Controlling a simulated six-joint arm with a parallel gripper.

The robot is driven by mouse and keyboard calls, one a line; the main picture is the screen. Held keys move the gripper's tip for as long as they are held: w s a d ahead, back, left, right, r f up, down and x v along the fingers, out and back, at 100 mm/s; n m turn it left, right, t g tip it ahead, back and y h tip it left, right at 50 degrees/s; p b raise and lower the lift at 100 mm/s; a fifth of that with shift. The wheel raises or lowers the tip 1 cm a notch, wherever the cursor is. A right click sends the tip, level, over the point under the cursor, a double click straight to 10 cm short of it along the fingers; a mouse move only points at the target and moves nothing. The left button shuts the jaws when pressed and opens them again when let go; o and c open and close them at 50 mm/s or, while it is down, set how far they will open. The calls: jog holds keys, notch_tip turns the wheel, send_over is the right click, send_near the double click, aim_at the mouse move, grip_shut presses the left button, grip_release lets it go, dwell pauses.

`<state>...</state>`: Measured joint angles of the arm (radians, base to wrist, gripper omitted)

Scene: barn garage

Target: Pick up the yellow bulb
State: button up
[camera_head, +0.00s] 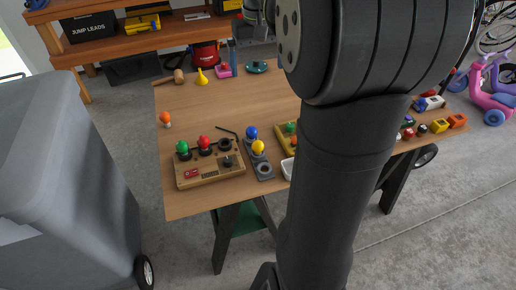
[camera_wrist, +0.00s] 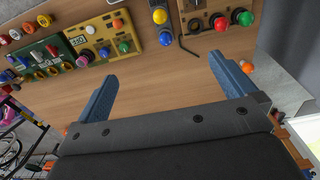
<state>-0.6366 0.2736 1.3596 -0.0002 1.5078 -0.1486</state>
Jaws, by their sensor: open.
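The yellow bulb (camera_head: 258,147) stands on a narrow grey holder (camera_head: 264,169) on the wooden table, just in front of a blue bulb (camera_head: 251,132). In the wrist view the yellow bulb (camera_wrist: 160,16) is at the top edge, above the blue bulb (camera_wrist: 165,40). My gripper (camera_wrist: 164,72) is open, with its two blue fingers wide apart and bare tabletop between them. It is apart from the yellow bulb. In the head view, my arm hides much of the table's middle and my gripper is only partly visible near the far edge.
A wooden panel (camera_head: 210,167) with green and red bulbs stands left of the holder, with a black hex key by it. An orange bulb (camera_head: 166,119) lies at the left. A mallet, yellow funnel and teal item sit at the back. The table's middle is largely clear.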

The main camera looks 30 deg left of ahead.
jog(key=shift+r, duration=0.65)
jog(key=c, duration=0.8)
jog(key=shift+c, duration=0.2)
